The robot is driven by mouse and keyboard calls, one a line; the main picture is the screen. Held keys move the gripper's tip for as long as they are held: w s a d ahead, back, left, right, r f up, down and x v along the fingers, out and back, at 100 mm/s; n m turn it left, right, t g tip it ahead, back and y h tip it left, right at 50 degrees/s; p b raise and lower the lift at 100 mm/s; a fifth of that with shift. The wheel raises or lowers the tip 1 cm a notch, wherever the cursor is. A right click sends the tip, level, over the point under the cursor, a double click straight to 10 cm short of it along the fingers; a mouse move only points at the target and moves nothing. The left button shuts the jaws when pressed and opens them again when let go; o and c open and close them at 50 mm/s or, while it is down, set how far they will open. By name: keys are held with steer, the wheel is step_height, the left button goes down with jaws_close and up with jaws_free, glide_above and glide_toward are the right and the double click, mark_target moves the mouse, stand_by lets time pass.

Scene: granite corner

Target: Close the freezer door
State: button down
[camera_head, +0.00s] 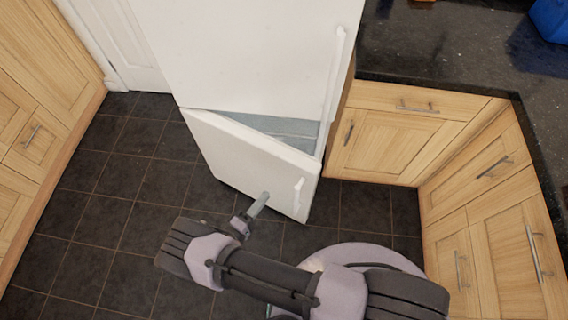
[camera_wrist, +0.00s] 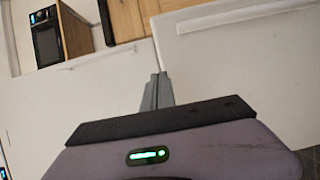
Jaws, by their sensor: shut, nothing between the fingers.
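The white freezer door (camera_head: 243,155) is the lower door of the fridge-freezer. It stands partly open, with a wedge-shaped gap along its top and its handle (camera_head: 298,195) at the right end. The freezer's pale inside (camera_head: 285,130) shows through the gap. My gripper (camera_head: 259,203) is shut and empty, in front of the door's lower part, left of the handle. In the wrist view the shut fingers (camera_wrist: 157,90) point at a white panel; I cannot tell whether they touch it.
The upper fridge door (camera_head: 245,55) is shut. Wooden cabinets (camera_head: 385,140) and a dark granite worktop (camera_head: 440,80) stand at the right, and more cabinets (camera_head: 40,90) at the left. Dark floor tiles (camera_head: 115,170) lie clear left of the door.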

step_height(320, 180, down, 2)
steer(key=n+t+y, duration=0.1)
steer(key=b, duration=0.3)
glide_toward(288, 164)
steer(key=shift+y, duration=0.3)
steer(key=x, duration=0.6)
steer(key=shift+w+d+r, duration=0.1)
steer(key=shift+w+d, duration=0.2)
steer(key=shift+w+d, duration=0.1)
